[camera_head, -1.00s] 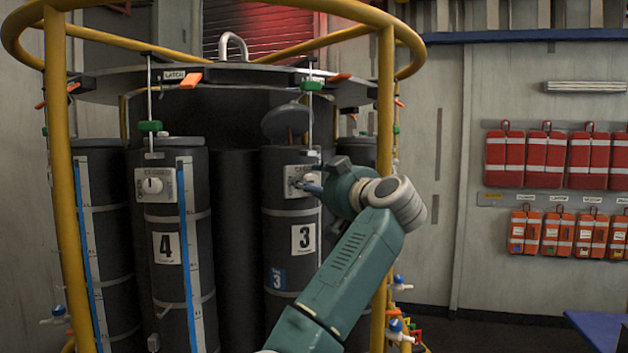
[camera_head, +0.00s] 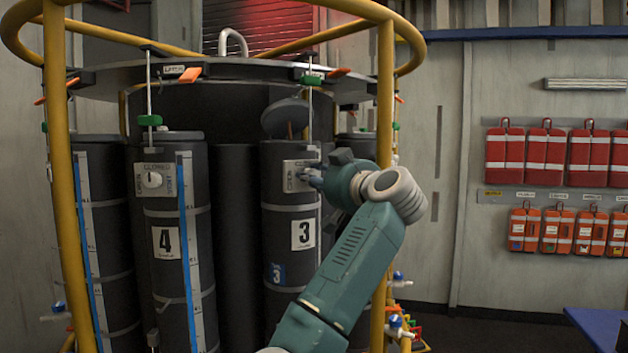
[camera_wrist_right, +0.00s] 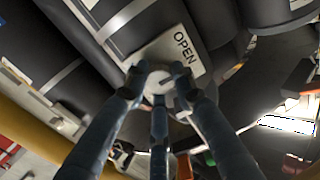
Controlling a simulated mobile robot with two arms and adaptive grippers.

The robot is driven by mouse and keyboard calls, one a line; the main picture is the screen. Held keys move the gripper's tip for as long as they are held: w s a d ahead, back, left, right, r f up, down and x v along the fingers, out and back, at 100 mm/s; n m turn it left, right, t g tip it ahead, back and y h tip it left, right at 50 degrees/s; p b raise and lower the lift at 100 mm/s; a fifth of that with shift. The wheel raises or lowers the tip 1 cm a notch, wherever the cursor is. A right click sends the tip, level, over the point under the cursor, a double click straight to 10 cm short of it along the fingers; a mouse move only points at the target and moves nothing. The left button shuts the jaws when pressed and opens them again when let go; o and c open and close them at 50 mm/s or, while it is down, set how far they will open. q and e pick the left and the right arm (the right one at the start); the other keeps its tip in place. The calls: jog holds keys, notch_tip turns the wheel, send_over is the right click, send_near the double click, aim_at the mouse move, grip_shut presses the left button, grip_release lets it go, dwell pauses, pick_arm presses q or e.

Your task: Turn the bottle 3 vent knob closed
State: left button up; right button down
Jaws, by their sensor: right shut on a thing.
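Bottle 3 (camera_head: 285,262) is a dark cylinder with a "3" label, standing in the rosette frame. Its vent plate (camera_head: 296,166) is pale, near the bottle's top. My right gripper (camera_head: 309,174) reaches the plate from the right and covers most of the knob in the head view. In the right wrist view the fingers (camera_wrist_right: 163,88) are shut around the white knob (camera_wrist_right: 157,82). The word "OPEN" shows on the plate (camera_wrist_right: 185,48) beside it. The knob's exact angle is hard to tell. My left gripper is not in view.
Yellow frame posts (camera_head: 386,100) rise close to my right arm. Green and orange handles hang from the top plate (camera_head: 230,70). Red and orange packs (camera_head: 545,157) hang on the right wall.

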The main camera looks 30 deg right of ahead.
jog(key=shift+w+a+f+m+b, duration=0.15)
jog(key=shift+m+b, duration=0.4)
jog(key=shift+m, duration=3.7)
jog(key=shift+s+f+m+b, duration=0.1)
jog(key=shift+m+b, duration=0.4)
jog(key=shift+m, duration=3.75)
jog(key=c, duration=1.4)
grip_release()
jog(key=shift+c, duration=0.2)
jog(key=shift+o, duration=0.2)
jog(key=shift+r, duration=0.15)
